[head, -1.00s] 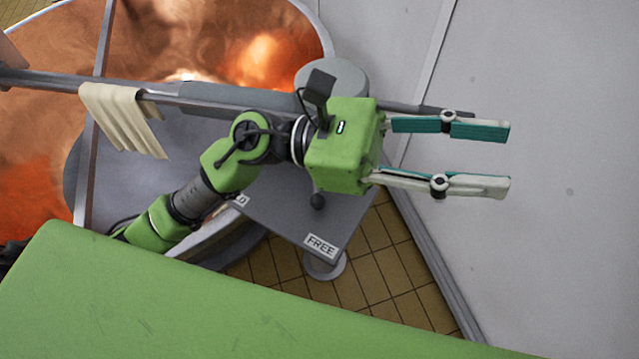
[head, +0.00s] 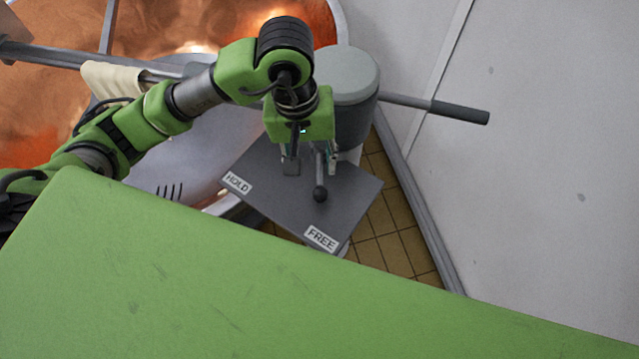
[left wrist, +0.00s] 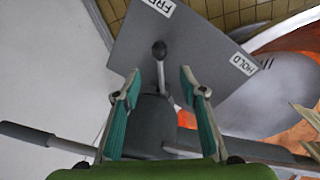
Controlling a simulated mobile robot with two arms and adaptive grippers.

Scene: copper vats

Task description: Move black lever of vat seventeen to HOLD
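The black lever (head: 320,194) with its ball knob stands over a dark grey plate (head: 275,195) and points toward the FREE label (head: 321,237). The HOLD label (head: 237,183) is at the plate's left corner. My left gripper (head: 312,165) is over the plate, with a finger on each side of the lever's shaft. In the left wrist view, the knob (left wrist: 159,49) shows between and just beyond the open fingertips (left wrist: 160,76), with gaps on both sides. The lever's base is partly hidden by the gripper in the head view. My right gripper is out of view.
A grey cylinder (head: 352,75) stands behind the plate, with a gripped bar (head: 460,112) reaching right. A cream cloth (head: 112,80) hangs on the rail at left, over the copper vat (head: 40,110). A pale wall (head: 560,150) closes the right side.

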